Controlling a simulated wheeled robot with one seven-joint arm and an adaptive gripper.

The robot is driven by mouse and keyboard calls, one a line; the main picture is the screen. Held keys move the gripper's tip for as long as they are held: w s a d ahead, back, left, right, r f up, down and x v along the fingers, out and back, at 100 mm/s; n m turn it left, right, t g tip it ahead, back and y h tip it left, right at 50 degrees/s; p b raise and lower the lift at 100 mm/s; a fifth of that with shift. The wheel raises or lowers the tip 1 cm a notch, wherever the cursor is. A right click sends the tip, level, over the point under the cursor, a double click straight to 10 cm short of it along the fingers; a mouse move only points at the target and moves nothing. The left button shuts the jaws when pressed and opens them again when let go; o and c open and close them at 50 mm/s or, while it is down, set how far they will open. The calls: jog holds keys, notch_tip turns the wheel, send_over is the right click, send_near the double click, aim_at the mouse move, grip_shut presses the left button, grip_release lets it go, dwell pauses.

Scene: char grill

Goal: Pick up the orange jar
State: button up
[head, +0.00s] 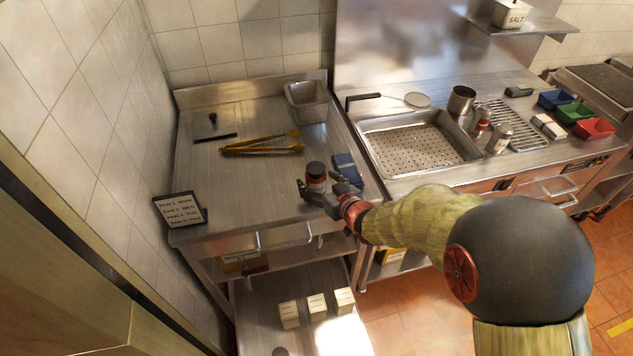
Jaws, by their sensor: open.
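The jar (316,177) has a black lid and a dark orange-red body with a pale band. It stands upright near the front right of the steel table. My gripper (319,193) is open at the jar, low down on its near side. The fingers appear to reach to either side of the jar, and the gripper hides part of its lower body. I cannot tell whether the fingers touch it.
A dark blue box (347,168) lies close right of the jar. Gold tongs (262,146) and a steel pan (307,103) lie further back on the table (245,190). A small sign (180,211) stands at the left edge. The table is clear left of the jar.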

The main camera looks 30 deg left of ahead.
jog(key=shift+x, duration=1)
jog(key=c, duration=0.4)
jog(key=c, duration=1.1)
jog(key=shift+r, duration=0.1)
jog(key=shift+c, duration=0.6)
